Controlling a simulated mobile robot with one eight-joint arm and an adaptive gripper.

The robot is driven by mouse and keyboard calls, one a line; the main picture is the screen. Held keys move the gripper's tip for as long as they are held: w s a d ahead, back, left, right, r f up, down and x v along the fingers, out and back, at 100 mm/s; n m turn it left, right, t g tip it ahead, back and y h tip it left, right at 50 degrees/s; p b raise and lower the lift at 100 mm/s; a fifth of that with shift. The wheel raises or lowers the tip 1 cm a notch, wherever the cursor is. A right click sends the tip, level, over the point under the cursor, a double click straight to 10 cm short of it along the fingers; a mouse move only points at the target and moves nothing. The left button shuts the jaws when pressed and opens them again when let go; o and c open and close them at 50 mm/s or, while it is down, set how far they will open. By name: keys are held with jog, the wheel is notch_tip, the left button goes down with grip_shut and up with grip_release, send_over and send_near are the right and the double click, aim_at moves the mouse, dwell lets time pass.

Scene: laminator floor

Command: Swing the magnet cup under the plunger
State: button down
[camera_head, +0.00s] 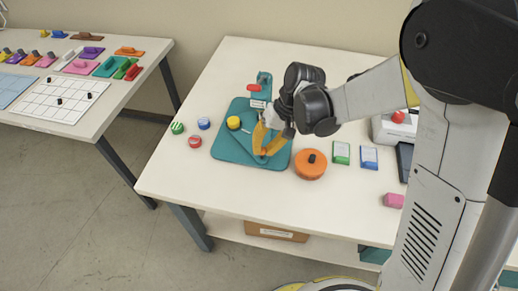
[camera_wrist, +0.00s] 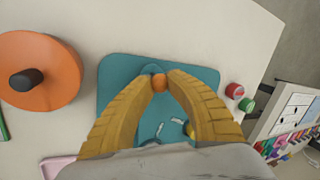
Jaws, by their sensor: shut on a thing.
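A teal press base (camera_head: 222,152) stands on the white table, with an upright teal column (camera_head: 264,80) and a red part (camera_head: 254,87) at its back. The plunger itself is not clear behind my gripper. A yellow round piece (camera_head: 234,122), seemingly the magnet cup, sits at the base's left side, apart from the column. It shows partly in the wrist view (camera_wrist: 190,130), behind a finger. My gripper (camera_head: 263,151) reaches down over the base's front. Its yellow fingers are shut on a small orange knob (camera_wrist: 159,83) on a teal arm.
An orange round lid (camera_head: 310,165) with a black knob stands close right of the base. Green, blue and red-topped round pieces (camera_head: 195,141) lie to its left. Green and blue cards (camera_head: 341,153) and a pink block (camera_head: 393,200) lie further right. The front table is clear.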

jog(key=shift+w+d+n+g, duration=0.35)
jog(key=shift+d+n, duration=0.4)
jog(key=shift+n, duration=0.25)
jog(key=shift+w+d, duration=0.1)
jog(key=c, duration=1.2)
grip_release()
jog(key=shift+c, duration=0.2)
jog(key=v, duration=1.2)
jog(key=s+d+r+m+t+h, duration=0.2)
jog(key=s+d+t, duration=0.2)
jog(key=s+d, duration=0.3)
jog(key=s+d+r+m+t+h, duration=0.2)
jog(key=s+d+r+m+t, duration=0.1)
jog(key=s+d+t, duration=0.2)
jog(key=s+d, duration=0.2)
jog(key=d, duration=0.2)
jog(key=shift+s, duration=0.3)
